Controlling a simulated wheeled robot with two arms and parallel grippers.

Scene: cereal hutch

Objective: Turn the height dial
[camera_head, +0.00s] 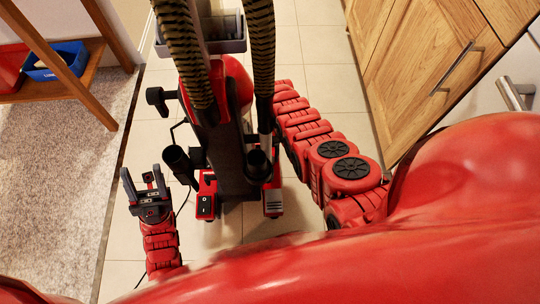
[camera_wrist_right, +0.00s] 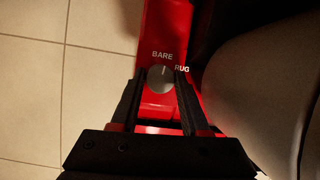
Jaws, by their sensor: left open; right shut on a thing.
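The height dial (camera_wrist_right: 160,79) is a small round grey knob on the red housing of the upright vacuum cleaner (camera_head: 232,90). The word BARE is printed above it and RUG at its upper right. A thin pale mark on the knob points up, roughly toward BARE. My right gripper (camera_wrist_right: 161,84) is shut on the dial, one dark finger on each side. In the head view my right arm reaches down behind the vacuum, and its gripper is hidden there. My left gripper (camera_head: 143,178) is open and empty above the tiles, left of the vacuum.
Striped hoses (camera_head: 262,50) rise along the vacuum. A wooden cabinet (camera_head: 420,70) with a metal handle stands at the right. A grey rug (camera_head: 60,160) and a wooden shelf (camera_head: 75,75) with a blue bin (camera_head: 55,60) are at the left. Bare tiles lie between.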

